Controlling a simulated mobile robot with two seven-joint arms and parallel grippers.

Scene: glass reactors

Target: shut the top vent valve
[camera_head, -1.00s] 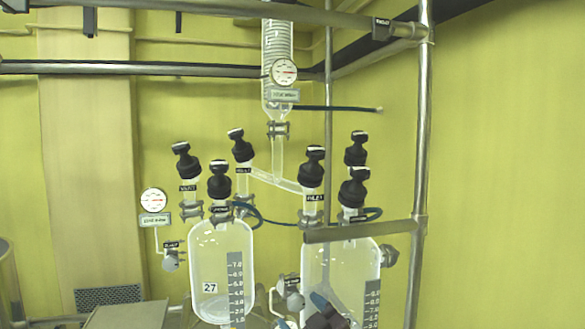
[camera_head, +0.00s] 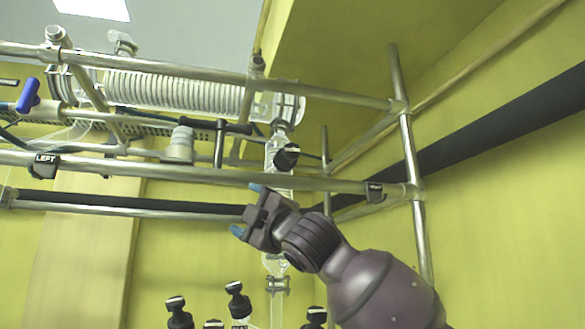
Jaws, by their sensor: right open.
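A valve with a blue lever (camera_head: 28,97) sits at the far left on the upper pipework, its lever tilted up. A small pale fitting (camera_head: 122,43) stands on top of the coiled glass condenser (camera_head: 175,90). A black knob (camera_head: 286,157) is at the condenser's right end, on the glass below it. I cannot tell for sure which of these is the top vent valve. My right gripper (camera_head: 247,210) is open and empty, its blue fingertips pointing left. It is just below the lower front rail, below and left of the black knob and apart from it. My left gripper is out of view.
A steel upright (camera_head: 414,190) stands on the right. Black-capped ports (camera_head: 236,300) show at the bottom. The space left of my gripper, below the rails, looks clear.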

